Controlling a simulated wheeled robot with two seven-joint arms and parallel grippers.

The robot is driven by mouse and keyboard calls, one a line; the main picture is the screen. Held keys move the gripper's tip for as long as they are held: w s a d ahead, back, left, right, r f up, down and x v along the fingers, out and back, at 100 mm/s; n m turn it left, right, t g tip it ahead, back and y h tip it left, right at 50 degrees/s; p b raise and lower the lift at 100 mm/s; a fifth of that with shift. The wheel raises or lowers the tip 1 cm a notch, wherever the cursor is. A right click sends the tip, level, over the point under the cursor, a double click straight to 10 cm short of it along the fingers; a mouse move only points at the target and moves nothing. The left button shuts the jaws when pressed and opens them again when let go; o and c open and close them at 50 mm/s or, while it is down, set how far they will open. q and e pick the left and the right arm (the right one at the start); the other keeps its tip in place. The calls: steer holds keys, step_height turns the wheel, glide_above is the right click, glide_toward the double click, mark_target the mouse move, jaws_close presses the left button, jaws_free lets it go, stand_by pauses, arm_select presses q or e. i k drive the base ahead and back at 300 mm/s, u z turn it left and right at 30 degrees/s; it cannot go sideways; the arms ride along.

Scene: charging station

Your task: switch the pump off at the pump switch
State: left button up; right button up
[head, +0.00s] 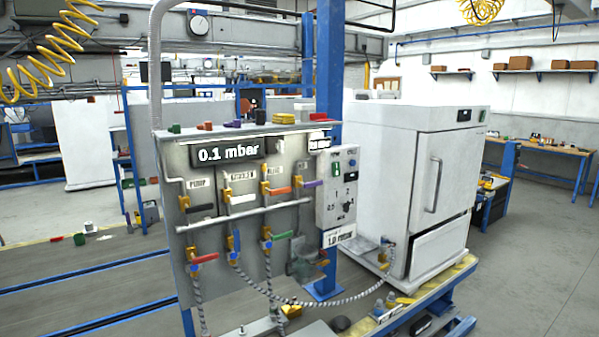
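A grey control box (338,188) is fixed at the right end of the upright panel (220,260). It carries a small green and white switch (336,176), a blue button (352,163) and a dark dial (346,207) with numbers around it. The small labels above the switch and button are too blurred to read, so I cannot tell which is the pump switch or how it is set. A display (228,153) on the panel reads 0.1 mbar. A label (199,183) reading PUMP is above a black-handled valve at the panel's left. Neither gripper is in view.
Several coloured valve handles stick out from the panel, including a red one (204,258). A hose (330,302) runs from the panel to a white oven-like cabinet (415,180) at the right. A blue post (329,80) stands behind the box. Floor (530,260) at the right is clear.

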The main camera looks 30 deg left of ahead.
mark_target(336, 166)
steer(key=u, duration=0.7)
steer(key=i, duration=1)
steer(key=k, duration=0.5)
steer(key=z, duration=1.3)
steer(key=i, duration=1.7)
steer(key=u, duration=2.8)
